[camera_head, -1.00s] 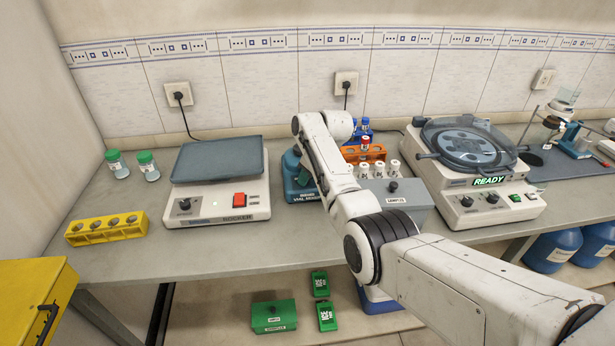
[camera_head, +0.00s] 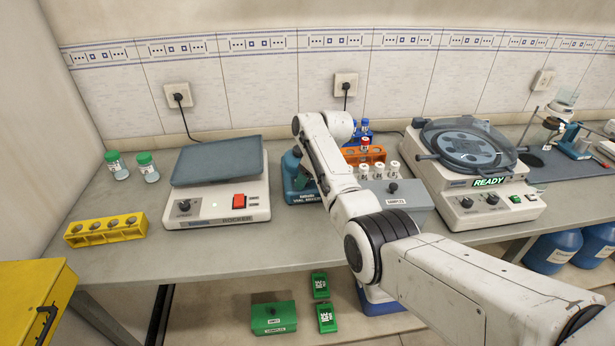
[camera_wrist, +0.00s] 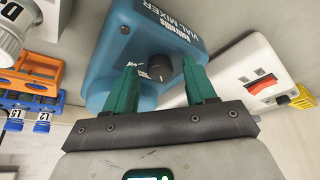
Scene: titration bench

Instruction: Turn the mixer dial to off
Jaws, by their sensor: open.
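The vial mixer (camera_wrist: 120,45) is a blue box with white lettering, in the upper middle of the wrist view. Its round dark dial (camera_wrist: 160,67) has a pale pointer line and sits on the front face. In the head view the mixer (camera_head: 292,180) stands on the bench, partly hidden behind my arm, and its dial is hidden. My gripper (camera_wrist: 165,83) is open, its green fingers on either side of the dial, which shows between the fingertips. I cannot tell whether the fingers touch it. In the head view my gripper is hidden behind my arm.
A white rocker (camera_head: 215,200) with a red switch stands left of the mixer. An orange rack (camera_head: 372,154) and a grey samples box (camera_head: 418,200) are close on its right. A centrifuge-like machine (camera_head: 475,200) reading READY stands farther right.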

